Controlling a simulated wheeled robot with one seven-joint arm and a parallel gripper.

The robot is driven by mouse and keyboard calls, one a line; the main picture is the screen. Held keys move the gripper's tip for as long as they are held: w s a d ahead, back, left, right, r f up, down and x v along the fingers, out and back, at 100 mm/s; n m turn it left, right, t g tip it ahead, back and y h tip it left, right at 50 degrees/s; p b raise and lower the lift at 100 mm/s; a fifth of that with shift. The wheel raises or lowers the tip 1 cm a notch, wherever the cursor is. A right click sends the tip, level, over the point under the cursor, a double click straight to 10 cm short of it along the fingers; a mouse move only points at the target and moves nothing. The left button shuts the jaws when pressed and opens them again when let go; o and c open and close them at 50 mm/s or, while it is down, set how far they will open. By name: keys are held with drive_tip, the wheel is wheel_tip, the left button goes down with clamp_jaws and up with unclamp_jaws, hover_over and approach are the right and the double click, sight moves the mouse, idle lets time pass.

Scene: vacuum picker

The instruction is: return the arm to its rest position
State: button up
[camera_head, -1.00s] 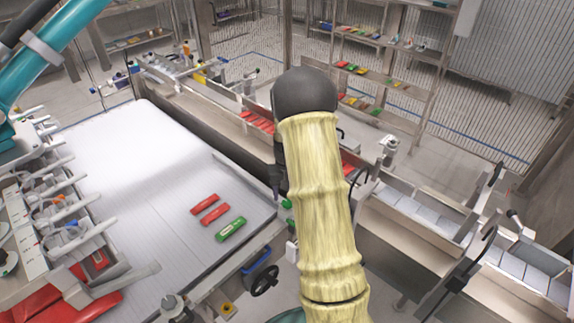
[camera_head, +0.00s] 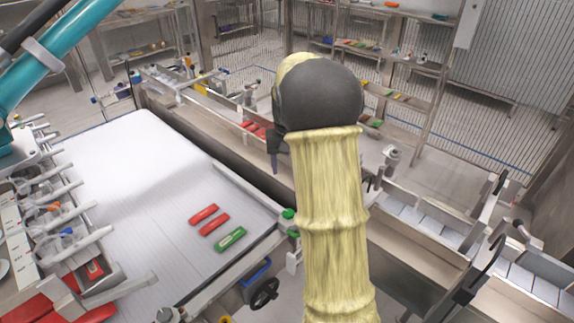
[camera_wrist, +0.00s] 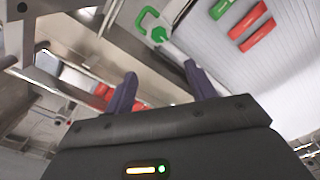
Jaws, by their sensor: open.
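My arm, in a yellow ribbed sleeve with a dark joint, rises through the middle of the head view. My gripper (camera_wrist: 160,88) shows in the wrist view as two dark purple fingers standing apart with nothing between them. In the head view only a small dark part of it (camera_head: 273,160) shows left of the arm, the rest hidden behind the joint. In the wrist view the fingers are over the conveyor's edge area, apart from any packet.
A white conveyor table (camera_head: 130,200) holds two red packets (camera_head: 208,219) and one green packet (camera_head: 230,238). Red packets (camera_head: 253,130) lie in the trough behind my arm. Metal trays (camera_head: 410,220) stand at right. A teal machine arm (camera_head: 70,40) hangs at upper left.

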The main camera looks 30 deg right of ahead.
drive_tip(key=shift+s+d, duration=0.1)
drive_tip(key=shift+s, duration=0.05)
drive_tip(key=s+a+f+n+t, duration=0.1)
drive_tip(key=s+a+f+n, duration=0.1)
drive_tip(key=s+a, duration=0.6)
drive_tip(key=s+a+f+n+t, duration=0.1)
drive_tip(key=s+a+f+n, duration=0.1)
drive_tip(key=s+a, duration=0.5)
drive_tip(key=s, duration=0.3)
drive_tip(key=shift+s+a+f+t, duration=0.25)
drive_tip(key=shift+a+f+t, duration=0.05)
drive_tip(key=shift+a, duration=0.1)
